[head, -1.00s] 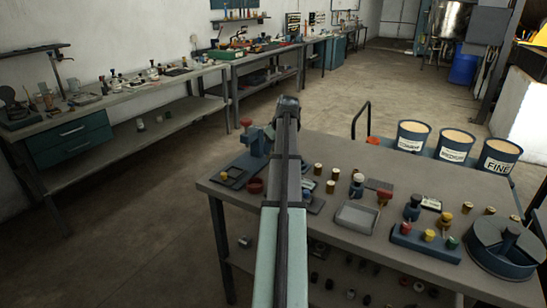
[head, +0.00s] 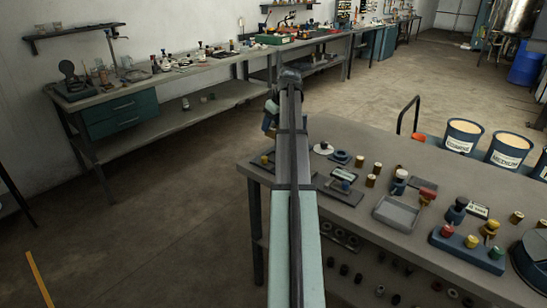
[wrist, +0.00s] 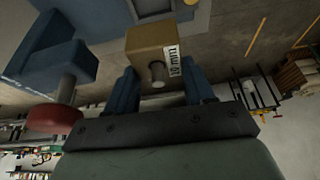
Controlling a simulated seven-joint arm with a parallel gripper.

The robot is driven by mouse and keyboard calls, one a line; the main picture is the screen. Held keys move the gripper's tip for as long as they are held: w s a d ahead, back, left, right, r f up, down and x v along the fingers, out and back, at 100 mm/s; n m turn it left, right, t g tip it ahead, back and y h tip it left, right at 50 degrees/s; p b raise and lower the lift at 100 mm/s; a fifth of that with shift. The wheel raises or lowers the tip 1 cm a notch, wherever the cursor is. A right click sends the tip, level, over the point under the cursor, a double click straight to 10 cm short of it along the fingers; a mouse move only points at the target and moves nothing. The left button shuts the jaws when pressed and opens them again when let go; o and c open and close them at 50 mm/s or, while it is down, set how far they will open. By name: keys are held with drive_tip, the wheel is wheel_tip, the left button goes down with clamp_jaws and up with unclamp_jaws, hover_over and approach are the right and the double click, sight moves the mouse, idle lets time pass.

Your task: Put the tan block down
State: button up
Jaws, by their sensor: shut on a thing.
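The tan block (wrist: 150,38) shows in the wrist view, with a white "10 mm" label on one side and a round metal stub facing my gripper. My gripper (wrist: 160,78) is shut on it, with a blue finger on each side of the stub. A blue stand (wrist: 50,55) with a red round knob (wrist: 55,115) is left of the block in the wrist view.
The grey workbench (head: 345,240) carries a grey tray (head: 397,213), several small brass cylinders and a blue rack (head: 467,248) with coloured knobs. Labelled tubs (head: 463,137) stand behind it. A long bench (head: 170,88) lines the wall. Open floor lies left of the workbench.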

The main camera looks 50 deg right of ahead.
drive_tip(key=shift+f, duration=5)
drive_tip(key=shift+f, duration=0.1)
drive_tip(key=o, duration=0.9)
drive_tip(key=shift+o, duration=0.2)
drive_tip(key=v, duration=1.2)
